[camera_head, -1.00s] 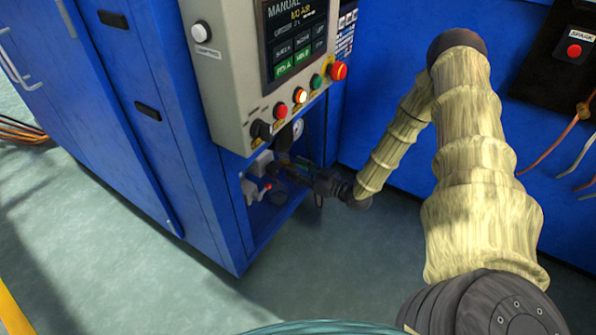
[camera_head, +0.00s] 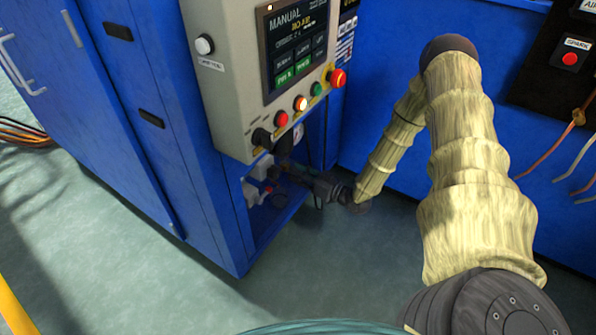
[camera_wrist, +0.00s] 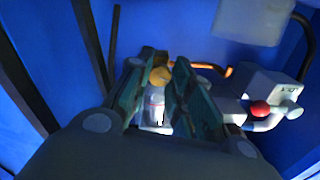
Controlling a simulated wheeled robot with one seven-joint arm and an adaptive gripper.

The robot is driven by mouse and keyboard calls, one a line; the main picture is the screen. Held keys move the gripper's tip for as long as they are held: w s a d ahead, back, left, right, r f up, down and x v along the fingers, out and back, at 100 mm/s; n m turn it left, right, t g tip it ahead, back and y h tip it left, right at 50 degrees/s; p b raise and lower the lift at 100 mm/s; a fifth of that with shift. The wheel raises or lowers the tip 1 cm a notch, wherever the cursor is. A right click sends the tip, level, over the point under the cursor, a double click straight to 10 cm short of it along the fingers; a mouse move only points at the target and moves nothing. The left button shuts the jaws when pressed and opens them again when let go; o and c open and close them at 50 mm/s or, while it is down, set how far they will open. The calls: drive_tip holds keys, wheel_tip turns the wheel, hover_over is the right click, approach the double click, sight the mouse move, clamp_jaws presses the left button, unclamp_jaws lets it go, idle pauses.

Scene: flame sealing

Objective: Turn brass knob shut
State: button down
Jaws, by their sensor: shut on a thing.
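The brass knob (camera_wrist: 160,76) shows as a small yellow round piece between my gripper's fingertips in the wrist view. My gripper (camera_wrist: 158,82) has a finger on each side of it and is shut on it. A pale fitting (camera_wrist: 155,104) shows below the knob between the fingers. In the head view my gripper (camera_head: 286,170) reaches into the open recess at the bottom of the blue cabinet. The knob is too dark and small to make out there.
A red knob (camera_wrist: 260,109) on a white valve block and a copper pipe (camera_wrist: 205,67) are close on the right in the wrist view. The grey control panel (camera_head: 232,110) overhangs the recess. Dark bars (camera_wrist: 22,88) stand at the left.

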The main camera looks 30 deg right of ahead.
drive_tip(key=m+p, duration=0.2)
drive_tip(key=m, duration=0.1)
drive_tip(key=shift+s+m, duration=0.1)
drive_tip(key=shift+m, duration=0.2)
drive_tip(key=m+p, duration=0.1)
drive_tip(key=m, duration=0.2)
drive_tip(key=shift+m+p, duration=0.3)
drive_tip(key=shift+p, duration=0.1)
drive_tip(key=m+p, duration=0.2)
drive_tip(key=m, duration=0.4)
drive_tip(key=shift+m, duration=0.3)
drive_tip(key=c, duration=1.3)
unclamp_jaws()
drive_tip(key=shift+o, duration=0.2)
drive_tip(key=shift+s, duration=0.1)
drive_tip(key=v, duration=1.1)
drive_tip(key=shift+s, duration=0.4)
drive_tip(key=shift+d, duration=0.1)
